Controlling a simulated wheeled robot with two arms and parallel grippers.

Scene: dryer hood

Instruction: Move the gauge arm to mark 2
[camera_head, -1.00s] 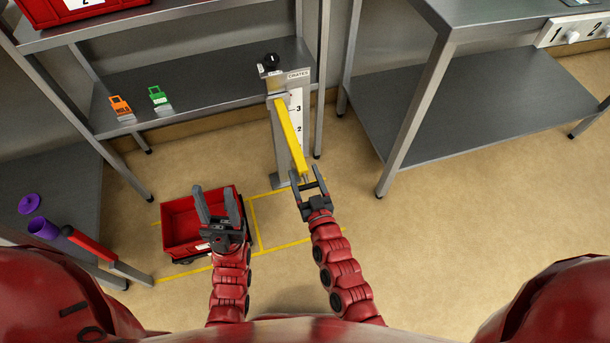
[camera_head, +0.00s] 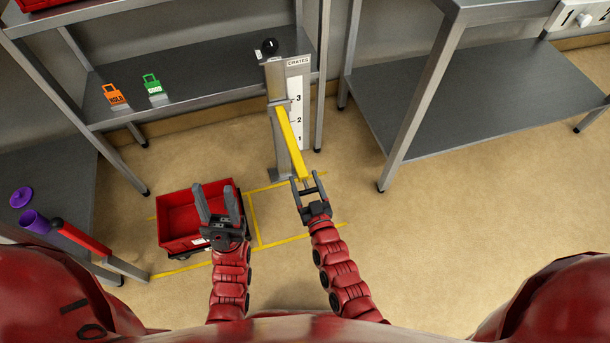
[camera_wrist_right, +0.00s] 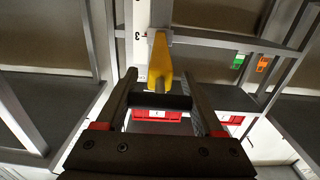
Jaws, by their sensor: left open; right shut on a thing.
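The gauge (camera_head: 300,110) is a grey post with a white scale marked 3, 2 and 1 and labelled CRATES. Its yellow gauge arm (camera_head: 290,142) hangs from a grey bracket (camera_head: 280,104) and slants toward me; the bracket appears between marks 3 and 2 in the head view. My right gripper (camera_head: 306,178) is shut on the arm's near end. In the right wrist view, a dark bar (camera_wrist_right: 160,101) below the yellow arm (camera_wrist_right: 160,62) lies between the fingers. My left gripper (camera_head: 216,192) is open and empty above the red cart.
The red cart (camera_head: 178,222) stands on the floor by yellow lines. Orange (camera_head: 114,97) and green (camera_head: 153,86) tags lie on the shelf behind. A purple cup (camera_head: 34,221) and a red-handled lever (camera_head: 80,237) are at left. Floor at right is clear.

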